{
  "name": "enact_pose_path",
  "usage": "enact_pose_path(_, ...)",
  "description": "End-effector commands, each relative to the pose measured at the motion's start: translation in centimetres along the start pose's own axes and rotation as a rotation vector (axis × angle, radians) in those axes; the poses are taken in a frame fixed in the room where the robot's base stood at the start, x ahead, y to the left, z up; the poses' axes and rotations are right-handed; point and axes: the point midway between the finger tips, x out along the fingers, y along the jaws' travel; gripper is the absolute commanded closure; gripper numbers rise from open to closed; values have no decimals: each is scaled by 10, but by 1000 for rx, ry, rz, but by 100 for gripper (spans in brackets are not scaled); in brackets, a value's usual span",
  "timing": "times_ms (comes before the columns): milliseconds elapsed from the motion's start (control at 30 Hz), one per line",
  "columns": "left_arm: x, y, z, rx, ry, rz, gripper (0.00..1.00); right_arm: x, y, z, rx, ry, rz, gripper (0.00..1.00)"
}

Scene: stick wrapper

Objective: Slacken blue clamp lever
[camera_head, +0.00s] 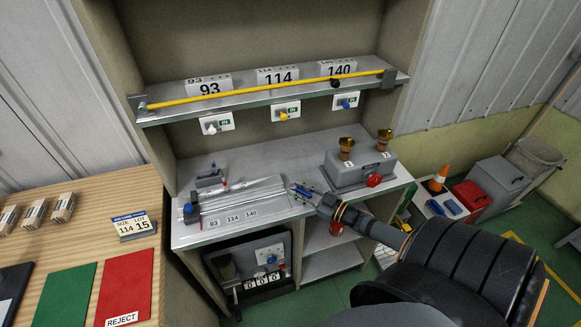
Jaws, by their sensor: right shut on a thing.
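Several thin rods (245,194) lie on the worktop, left of the gripper. A blue knob (188,210) sits at their left end, apart from the gripper. Another blue lever (346,104) is on a wall plate under the 140 label. My left gripper is not in view.
A shelf with a yellow bar (270,88) runs above. A wooden table (95,225) with green and red mats is at left. A lower compartment (250,268) holds a counter.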

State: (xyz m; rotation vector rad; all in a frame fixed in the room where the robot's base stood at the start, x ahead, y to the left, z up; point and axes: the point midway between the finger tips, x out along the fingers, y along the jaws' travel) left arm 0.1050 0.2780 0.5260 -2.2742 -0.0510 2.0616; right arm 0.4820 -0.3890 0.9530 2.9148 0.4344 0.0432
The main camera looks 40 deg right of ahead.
Motion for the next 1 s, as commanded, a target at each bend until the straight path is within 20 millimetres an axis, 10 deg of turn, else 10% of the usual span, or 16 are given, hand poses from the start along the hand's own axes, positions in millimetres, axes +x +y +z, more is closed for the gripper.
enact_pose_path(433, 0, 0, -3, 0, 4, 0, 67, -3, 2, 1, -2, -1, -4, 100)
enact_pose_path(467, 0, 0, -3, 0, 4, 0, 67, -3, 2, 1, -2, -1, -4, 73)
enact_pose_path(533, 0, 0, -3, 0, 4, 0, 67, -3, 2, 1, -2, -1, -4, 64)
enact_pose_path(1000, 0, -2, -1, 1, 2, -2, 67, -27, 1, 2, -1, -6, -8, 64)
